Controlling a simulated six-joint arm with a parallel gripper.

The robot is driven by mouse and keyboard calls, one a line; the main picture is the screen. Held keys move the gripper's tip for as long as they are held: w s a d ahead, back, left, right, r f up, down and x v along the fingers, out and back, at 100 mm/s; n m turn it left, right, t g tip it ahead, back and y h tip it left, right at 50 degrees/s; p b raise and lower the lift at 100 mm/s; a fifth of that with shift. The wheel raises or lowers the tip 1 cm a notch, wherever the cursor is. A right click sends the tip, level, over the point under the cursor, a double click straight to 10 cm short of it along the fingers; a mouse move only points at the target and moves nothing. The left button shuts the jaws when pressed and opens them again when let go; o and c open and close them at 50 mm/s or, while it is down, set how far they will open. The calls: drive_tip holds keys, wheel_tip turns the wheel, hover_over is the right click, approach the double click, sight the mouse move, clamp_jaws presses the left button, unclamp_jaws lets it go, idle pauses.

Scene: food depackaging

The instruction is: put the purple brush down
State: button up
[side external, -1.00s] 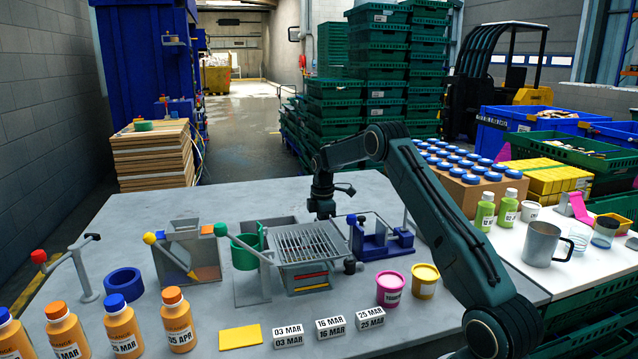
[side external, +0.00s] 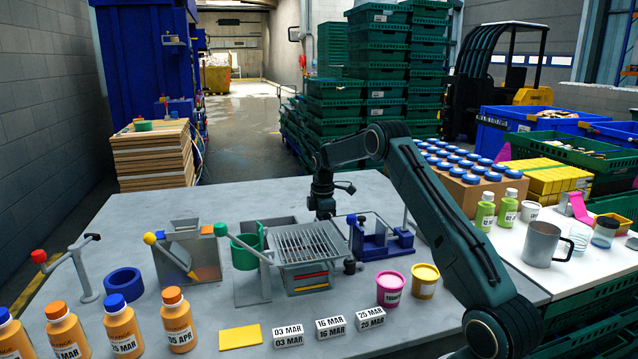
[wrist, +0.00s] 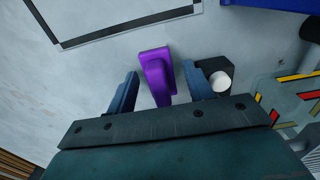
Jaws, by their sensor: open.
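The purple brush (wrist: 156,72) shows in the wrist view, over the grey table top and between the two fingers of my gripper (wrist: 160,70). The fingers are apart, with a visible gap on each side of the brush. Whether its underside rests fully on the table is hard to tell. In the side external view my gripper (side external: 322,208) is low at the far part of the table, behind the grated box; I cannot make out the brush there.
A dark holder with a white round top (wrist: 220,82) stands close to the right finger. A dark outlined rectangle (wrist: 130,28) is beyond the brush. The grated box (side external: 305,245) and blue fixture (side external: 380,240) stand nearby. Bare table lies to the left in the wrist view.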

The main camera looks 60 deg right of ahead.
wheel_tip(320, 180, up, 12)
drive_tip(key=shift+f, duration=0.2)
idle(0.4)
idle(0.4)
drive_tip(key=s+a+r+m+t, duration=0.1)
drive_tip(key=s+a+r, duration=0.2)
drive_tip(key=a+r, duration=0.3)
drive_tip(key=s+a+r+m+t+h, duration=0.1)
drive_tip(key=s+a+r+m, duration=0.2)
drive_tip(key=a, duration=0.6)
drive_tip(key=s+a+r+t, duration=0.1)
drive_tip(key=s+a+r, duration=0.35)
drive_tip(key=a, duration=0.25)
drive_tip(key=s+a+f+m+t, duration=0.1)
drive_tip(key=s+a+f+m, duration=0.1)
drive_tip(key=s+a, duration=0.4)
drive_tip(key=s+a+f+m+t+y, duration=0.1)
drive_tip(key=s+a+f+m, duration=0.1)
drive_tip(key=s+a, duration=0.5)
drive_tip(key=s+m, duration=0.1)
drive_tip(key=s, duration=0.5)
drive_tip(key=shift+s+a+f+t, duration=0.15)
drive_tip(key=shift+s+f+t, duration=0.15)
drive_tip(key=shift+s, duration=0.05)
